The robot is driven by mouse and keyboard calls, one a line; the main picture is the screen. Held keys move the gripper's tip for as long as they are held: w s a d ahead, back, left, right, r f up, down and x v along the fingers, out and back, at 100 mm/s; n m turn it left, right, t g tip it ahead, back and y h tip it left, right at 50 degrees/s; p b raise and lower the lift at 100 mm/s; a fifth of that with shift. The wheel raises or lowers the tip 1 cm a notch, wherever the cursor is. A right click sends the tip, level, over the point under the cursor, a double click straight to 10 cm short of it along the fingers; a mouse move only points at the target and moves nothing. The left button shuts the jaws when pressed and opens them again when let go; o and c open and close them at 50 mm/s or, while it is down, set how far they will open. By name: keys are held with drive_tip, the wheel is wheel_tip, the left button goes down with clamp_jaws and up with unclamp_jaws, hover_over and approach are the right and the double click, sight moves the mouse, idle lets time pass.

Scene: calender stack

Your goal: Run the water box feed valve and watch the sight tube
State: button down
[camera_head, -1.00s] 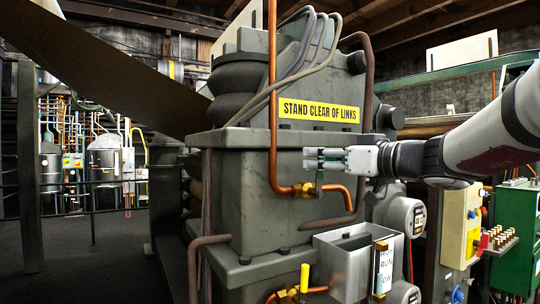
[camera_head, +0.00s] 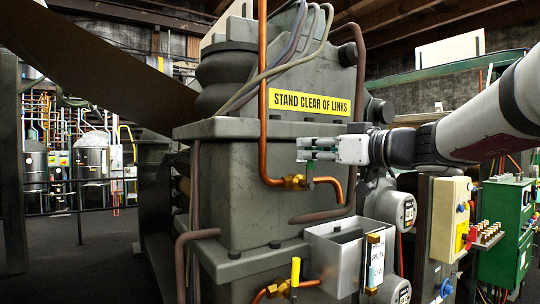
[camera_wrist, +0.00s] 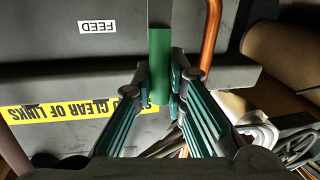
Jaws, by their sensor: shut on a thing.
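My gripper (camera_head: 305,150) is at the end of my arm, in front of the grey machine housing, just above a brass valve (camera_head: 294,182) on a copper pipe. In the wrist view, my gripper (camera_wrist: 162,88) is shut on a green lever handle (camera_wrist: 159,55) beside a FEED label (camera_wrist: 97,26). The open metal water box (camera_head: 334,255) is lower right of the valve. A sight tube (camera_head: 375,262) with brass fittings and a lettered plate stands on its right side. I cannot make out a water level in the tube.
A yellow-handled valve (camera_head: 295,270) is on the lower copper pipe, left of the box. Round gauges (camera_head: 403,210), a cream control box (camera_head: 452,218) and a green cabinet (camera_head: 506,230) are at the right. Open floor (camera_head: 70,255) is at the left.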

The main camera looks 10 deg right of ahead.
drive_tip(key=b, duration=0.4)
drive_tip(key=shift+w+a+f+n, duration=0.15)
drive_tip(key=shift+f+n, duration=0.1)
drive_tip(key=shift+n, duration=0.05)
drive_tip(key=b, duration=0.5)
drive_tip(key=shift+s+a+n+b, duration=0.2)
drive_tip(key=shift+a+n+b, duration=0.1)
drive_tip(key=shift+n+b, duration=0.1)
drive_tip(key=n+b, duration=0.1)
drive_tip(key=b, duration=0.2)
drive_tip(key=a+b, duration=0.1)
drive_tip(key=b, duration=0.2)
drive_tip(key=shift+s+a+n+h+b, duration=0.1)
drive_tip(key=shift+s+n+h+b, duration=0.2)
drive_tip(key=shift+s+n, duration=0.1)
drive_tip(key=a+n+b, duration=0.1)
drive_tip(key=b, duration=0.1)
drive_tip(key=a+f+n+b, duration=0.1)
drive_tip(key=n+b, duration=0.1)
drive_tip(key=b, duration=0.1)
drive_tip(key=s+a+f+n+h+b, duration=0.1)
drive_tip(key=n+b, duration=0.1)
drive_tip(key=b, duration=0.1)
drive_tip(key=shift+g, duration=0.4)
drive_tip(key=shift+s, duration=0.1)
drive_tip(key=c, duration=1.6)
unclamp_jaws()
